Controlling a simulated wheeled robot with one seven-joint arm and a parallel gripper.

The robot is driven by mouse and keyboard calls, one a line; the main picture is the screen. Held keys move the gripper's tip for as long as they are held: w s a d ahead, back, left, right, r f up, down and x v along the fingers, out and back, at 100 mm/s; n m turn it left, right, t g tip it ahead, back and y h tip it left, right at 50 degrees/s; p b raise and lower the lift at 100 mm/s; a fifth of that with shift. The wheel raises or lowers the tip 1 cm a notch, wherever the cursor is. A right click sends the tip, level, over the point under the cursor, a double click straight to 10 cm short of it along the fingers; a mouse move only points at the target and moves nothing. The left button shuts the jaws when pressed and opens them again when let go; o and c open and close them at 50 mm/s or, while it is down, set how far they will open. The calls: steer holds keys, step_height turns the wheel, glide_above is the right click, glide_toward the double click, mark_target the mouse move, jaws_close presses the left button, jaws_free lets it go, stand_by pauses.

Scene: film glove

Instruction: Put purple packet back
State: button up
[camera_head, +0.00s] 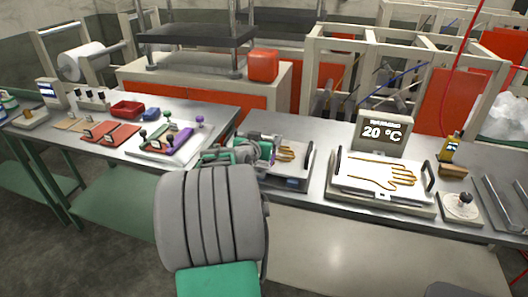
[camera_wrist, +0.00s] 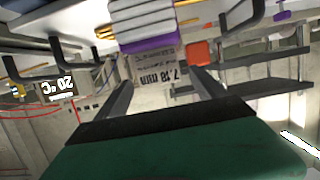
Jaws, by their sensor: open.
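A pale, ribbed block with a purple edge (camera_wrist: 150,44) shows at the top of the wrist view, just beyond my fingertips; I take it for the purple packet. My gripper (camera_wrist: 164,76) is open, with one dark finger on each side and a clear gap between them. In the head view my gripper (camera_head: 268,150) is at the left end of the glove station right of the left table, partly hidden by my arm. I cannot tell whether the packet touches my fingers.
Knobbed pieces stand around the purple strip. A display reading 20 °C (camera_head: 384,131) stands behind a glove plate (camera_head: 380,172) at right.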

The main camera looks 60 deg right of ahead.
steer(key=shift+w+d+f, duration=0.1)
steer(key=shift+d+f, duration=0.1)
steer(key=shift+d, duration=0.4)
steer(key=shift+a, duration=0.1)
steer(key=shift+c, duration=0.3)
jaws_close()
